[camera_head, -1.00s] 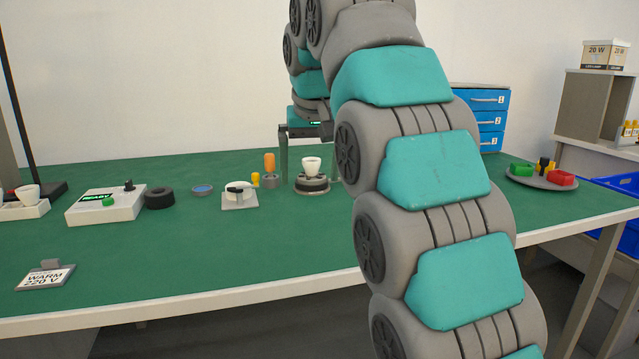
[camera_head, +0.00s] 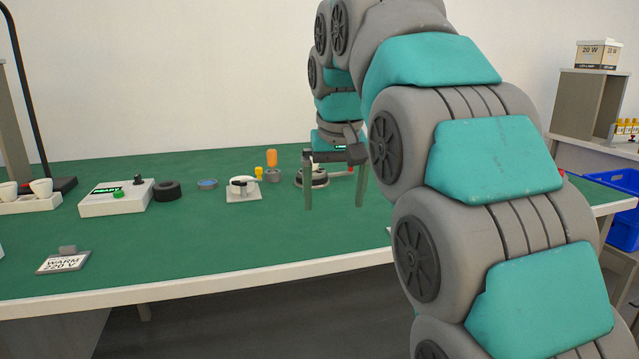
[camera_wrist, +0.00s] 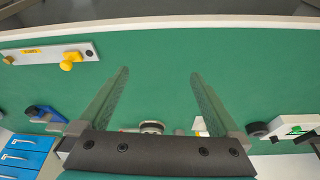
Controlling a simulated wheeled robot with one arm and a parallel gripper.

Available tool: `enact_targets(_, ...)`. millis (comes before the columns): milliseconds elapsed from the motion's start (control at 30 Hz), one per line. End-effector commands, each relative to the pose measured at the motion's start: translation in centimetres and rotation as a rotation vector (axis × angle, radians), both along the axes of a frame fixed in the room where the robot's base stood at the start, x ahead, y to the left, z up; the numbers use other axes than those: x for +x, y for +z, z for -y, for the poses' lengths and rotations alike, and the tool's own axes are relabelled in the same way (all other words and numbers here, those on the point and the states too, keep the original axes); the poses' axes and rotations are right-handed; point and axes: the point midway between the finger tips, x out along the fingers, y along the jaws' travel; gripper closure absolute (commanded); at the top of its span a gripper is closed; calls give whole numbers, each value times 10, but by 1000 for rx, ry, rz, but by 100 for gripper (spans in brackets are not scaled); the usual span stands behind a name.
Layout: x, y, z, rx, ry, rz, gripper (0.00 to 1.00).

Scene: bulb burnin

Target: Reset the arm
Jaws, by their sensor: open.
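My gripper (camera_head: 335,206) is open over the green bench, its two fingers pointing down in the head view. In the wrist view the gripper (camera_wrist: 159,74) has its fingers spread, with only bare green bench between the tips. A round grey socket base (camera_head: 315,180) stands behind the fingers in the head view and is partly hidden by them. My arm covers the right part of the bench.
On the bench stand a READY box (camera_head: 116,198), a dark ring (camera_head: 167,191), a white fixture (camera_head: 243,193), an orange piece (camera_head: 271,158) and a WARM 220 V sign (camera_head: 63,262). Blue drawers (camera_wrist: 22,154) show in the wrist view. The bench front is mostly clear.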

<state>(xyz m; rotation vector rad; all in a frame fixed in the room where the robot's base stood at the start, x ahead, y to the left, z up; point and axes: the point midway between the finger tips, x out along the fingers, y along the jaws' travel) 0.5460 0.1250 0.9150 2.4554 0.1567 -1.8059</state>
Motion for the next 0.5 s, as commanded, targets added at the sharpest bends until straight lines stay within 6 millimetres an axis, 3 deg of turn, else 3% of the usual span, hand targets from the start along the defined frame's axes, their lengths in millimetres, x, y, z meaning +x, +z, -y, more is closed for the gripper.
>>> enact_targets(267,-53,-50,43,-18,-44,-101,1)
enact_targets(500,-114,-105,76,-25,-79,-193,1)
